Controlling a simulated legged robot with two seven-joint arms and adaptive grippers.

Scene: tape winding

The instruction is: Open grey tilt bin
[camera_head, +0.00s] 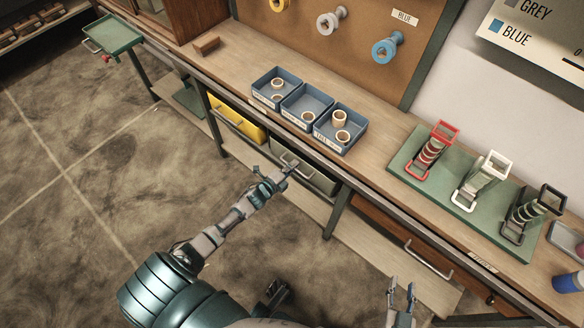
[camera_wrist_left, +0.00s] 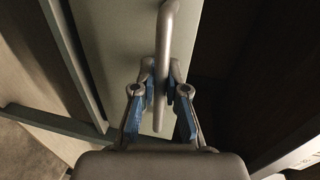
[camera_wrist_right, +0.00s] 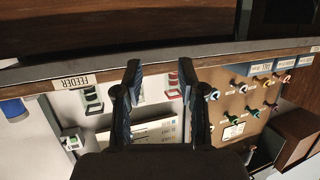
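The grey tilt bin (camera_head: 318,180) sits under the workbench, right of the yellow bin. Its front appears upright and closed. Its metal handle (camera_wrist_left: 165,40) runs between the fingers of my left gripper (camera_head: 291,167). In the left wrist view my left gripper (camera_wrist_left: 162,85) has its blue pads close on both sides of the handle and looks shut on it. The bin's pale front panel (camera_wrist_left: 110,45) fills the area behind the handle. My right gripper (camera_head: 402,290) is empty and open, low in front of the bench; its spread fingers show in the right wrist view (camera_wrist_right: 160,75).
A yellow bin (camera_head: 238,119) is left of the grey one. Blue trays (camera_head: 301,122) with tape rolls stand on the bench above. A wooden drawer (camera_head: 400,240) with a handle is to the right. A green mat (camera_head: 412,180) holds several coloured holders. The floor in front is clear.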

